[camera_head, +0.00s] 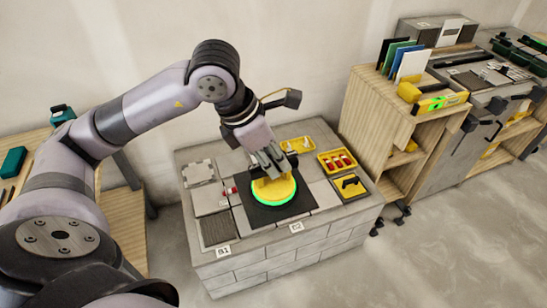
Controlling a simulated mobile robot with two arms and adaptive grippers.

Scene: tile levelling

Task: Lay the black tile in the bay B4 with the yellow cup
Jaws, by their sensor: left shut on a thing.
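My left gripper (269,167) is shut on the top of the yellow cup (273,189), which has a bright green ring around its base. The cup sits on the black tile (258,216). The tile appears to lie flat on the block-built bench (238,270), around its front middle; I cannot tell whether it is seated or slightly raised. The bay under the tile is hidden. A label at the front left seems to read B1; the one near the tile (296,227) is too small to read. My right gripper is out of view.
A yellow tray with red-and-white items (337,161), another yellow tray (295,145) and a yellow one with a black tool (350,186) occupy the bench's right and back. A dark textured tile (218,229) lies front left. A wooden shelf unit (385,125) stands right.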

